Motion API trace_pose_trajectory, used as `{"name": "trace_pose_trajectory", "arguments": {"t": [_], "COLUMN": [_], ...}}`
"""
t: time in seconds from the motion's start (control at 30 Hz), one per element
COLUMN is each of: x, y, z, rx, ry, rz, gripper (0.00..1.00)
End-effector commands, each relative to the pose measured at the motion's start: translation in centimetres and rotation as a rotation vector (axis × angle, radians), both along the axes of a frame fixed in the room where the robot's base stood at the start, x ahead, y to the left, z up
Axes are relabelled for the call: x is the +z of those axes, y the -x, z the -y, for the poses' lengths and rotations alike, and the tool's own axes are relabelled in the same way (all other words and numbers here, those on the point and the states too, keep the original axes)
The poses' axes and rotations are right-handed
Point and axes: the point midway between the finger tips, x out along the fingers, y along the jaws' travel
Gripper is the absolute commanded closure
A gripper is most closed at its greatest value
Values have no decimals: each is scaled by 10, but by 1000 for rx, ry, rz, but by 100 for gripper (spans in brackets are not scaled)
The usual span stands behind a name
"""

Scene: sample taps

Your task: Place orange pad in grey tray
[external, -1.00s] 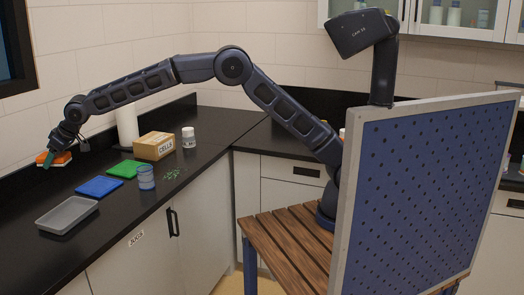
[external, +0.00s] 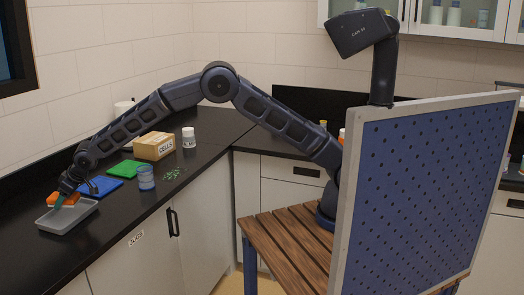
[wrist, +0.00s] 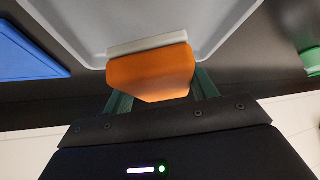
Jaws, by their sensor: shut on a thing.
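The orange pad (wrist: 150,73) has a pale layer on one side and is held between the green fingers of my gripper (wrist: 158,98) in the wrist view. In the external view my gripper (external: 60,200) is shut on the orange pad (external: 55,197), at the back left edge of the grey tray (external: 75,219). The grey tray (wrist: 85,22) fills the top of the wrist view, just beyond the pad. The pad appears at or just above the tray; I cannot tell if it touches it. Part of the tray is hidden by the pad and gripper.
A blue-banded jar (external: 146,178), a box marked CELLS (external: 154,146) and a white bottle (external: 189,138) stand farther along. Green bits (external: 174,174) lie scattered by the jar.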

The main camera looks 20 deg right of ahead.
Motion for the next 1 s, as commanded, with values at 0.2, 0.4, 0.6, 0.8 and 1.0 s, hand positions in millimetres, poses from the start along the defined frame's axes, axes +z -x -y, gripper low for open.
{"name": "trace_pose_trajectory", "arguments": {"t": [0.2,0.4,0.6,0.8,1.0], "x": [-31,-34,-36,-41,-46], "y": [1,0,0,0,0], "z": [0,0,0,0,0], "rx": [0,0,0,0,0], "ry": [3,0,0,0,1], "rz": [-1,0,0,0,0], "gripper": [69,69,69,69,69]}}
